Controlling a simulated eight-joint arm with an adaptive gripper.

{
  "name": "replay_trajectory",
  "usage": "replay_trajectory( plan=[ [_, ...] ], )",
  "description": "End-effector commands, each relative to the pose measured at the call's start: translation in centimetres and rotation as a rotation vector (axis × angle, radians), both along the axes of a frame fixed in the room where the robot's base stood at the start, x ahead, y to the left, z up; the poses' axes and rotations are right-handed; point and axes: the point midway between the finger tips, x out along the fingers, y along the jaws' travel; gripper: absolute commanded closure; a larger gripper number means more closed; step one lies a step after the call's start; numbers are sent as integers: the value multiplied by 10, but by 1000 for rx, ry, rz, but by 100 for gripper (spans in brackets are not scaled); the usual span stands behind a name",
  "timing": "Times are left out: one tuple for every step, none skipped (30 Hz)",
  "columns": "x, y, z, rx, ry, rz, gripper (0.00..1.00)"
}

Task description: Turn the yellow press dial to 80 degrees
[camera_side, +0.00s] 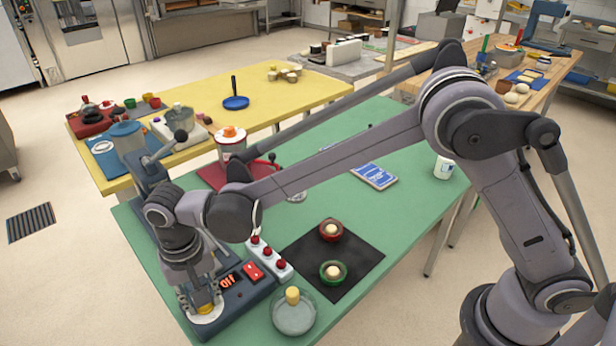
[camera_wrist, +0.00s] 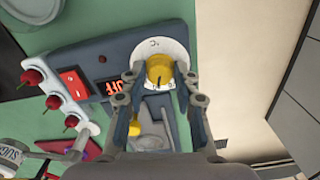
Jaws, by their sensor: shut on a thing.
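The yellow press dial (camera_wrist: 160,67) sits on a round white plate (camera_wrist: 148,48) at the end of a dark grey press base (camera_wrist: 95,62). In the side view the dial (camera_side: 206,309) is partly hidden by my fingers. My gripper (camera_wrist: 159,77) points down at the dial and is shut on it, one finger on each side. In the side view my gripper (camera_side: 201,302) is at the front end of the press base. The display (camera_wrist: 104,87) beside the dial glows orange and appears to read OFF. Exact dial angle is unclear.
A red switch (camera_side: 254,271) and a white strip with several red knobs (camera_side: 269,257) lie beside the display. A glass jar with a yellow knob (camera_side: 293,314) stands close by on the green table (camera_side: 400,215). A black mat (camera_side: 352,262) holds two small bowls.

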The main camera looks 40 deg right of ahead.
Motion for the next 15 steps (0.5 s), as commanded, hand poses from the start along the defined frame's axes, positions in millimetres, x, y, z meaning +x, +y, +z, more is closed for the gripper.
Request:
replay_trajectory(
  plan=[
    [1, 0, -1, 0, -2, -1, 100],
    [1, 0, -1, 0, -2, -1, 100],
    [1, 0, -1, 0, -2, 0, 100],
    [1, 0, -1, 0, -2, 0, 100],
    [1, 0, -1, 0, -2, 0, 100],
    [1, 0, -1, 0, -2, 0, 100],
    [1, 0, -1, 0, -2, 0, 64],
    [1, 0, -1, 0, -2, 0, 55],
    [1, 0, -1, 0, -2, 0, 46],
    [1, 0, -1, 0, -2, 0, 46],
    [1, 0, -1, 0, -2, 0, 46],
    [1, 0, -1, 0, -1, 1, 46],
    [1, 0, -1, 0, -1, 1, 46],
    [0, 0, -1, 0, -1, 1, 46],
    [0, 0, -1, 0, -1, 1, 46]
  ],
)
